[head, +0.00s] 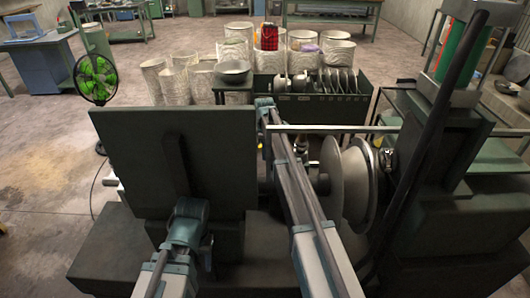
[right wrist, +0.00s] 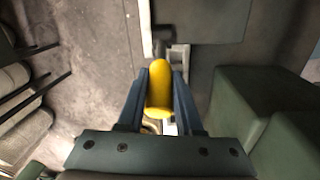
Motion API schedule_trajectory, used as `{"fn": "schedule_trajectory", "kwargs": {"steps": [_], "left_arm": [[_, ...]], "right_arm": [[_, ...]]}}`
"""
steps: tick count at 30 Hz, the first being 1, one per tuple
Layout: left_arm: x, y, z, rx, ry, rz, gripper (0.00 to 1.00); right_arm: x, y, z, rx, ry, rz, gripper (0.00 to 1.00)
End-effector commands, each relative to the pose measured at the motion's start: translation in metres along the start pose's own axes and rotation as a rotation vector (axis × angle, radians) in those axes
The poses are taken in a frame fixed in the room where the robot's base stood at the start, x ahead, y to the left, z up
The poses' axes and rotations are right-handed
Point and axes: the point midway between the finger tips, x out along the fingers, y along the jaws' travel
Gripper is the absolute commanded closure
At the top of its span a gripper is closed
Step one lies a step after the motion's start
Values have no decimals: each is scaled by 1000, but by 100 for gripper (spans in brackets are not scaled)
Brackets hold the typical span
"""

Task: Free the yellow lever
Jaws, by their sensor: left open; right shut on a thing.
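The yellow lever (right wrist: 159,88) shows in the right wrist view as a rounded yellow handle. My right gripper (right wrist: 160,85) is shut on it, with one dark finger on each side. In the head view my right arm reaches far forward past the machine, and its gripper (head: 265,108) is at the far side; the lever is not clear there. My left gripper (head: 188,215) is low in front of the dark machine panel (head: 130,160), apart from the lever. It is open, though its fingers are hard to make out.
A metal disc (head: 331,180) and a bowl-shaped metal form (head: 360,182) sit on the machine, right of my right arm. A dark slanted bar (head: 440,130) rises at the right. Behind are a rack of metal plates (head: 335,82) and several bins. A green fan (head: 96,78) stands left.

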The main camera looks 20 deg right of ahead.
Motion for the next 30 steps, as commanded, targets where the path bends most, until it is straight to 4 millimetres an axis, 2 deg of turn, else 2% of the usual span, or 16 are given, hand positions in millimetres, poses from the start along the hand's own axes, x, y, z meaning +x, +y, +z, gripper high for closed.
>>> {"fn": "schedule_trajectory", "kwargs": {"steps": [21,30], "left_arm": [[0,0,0,0,0,0,50],[-3,0,0,0,0,0,50]], "right_arm": [[0,0,0,0,3,0,100],[-4,2,11,9,122,-17,100]]}}
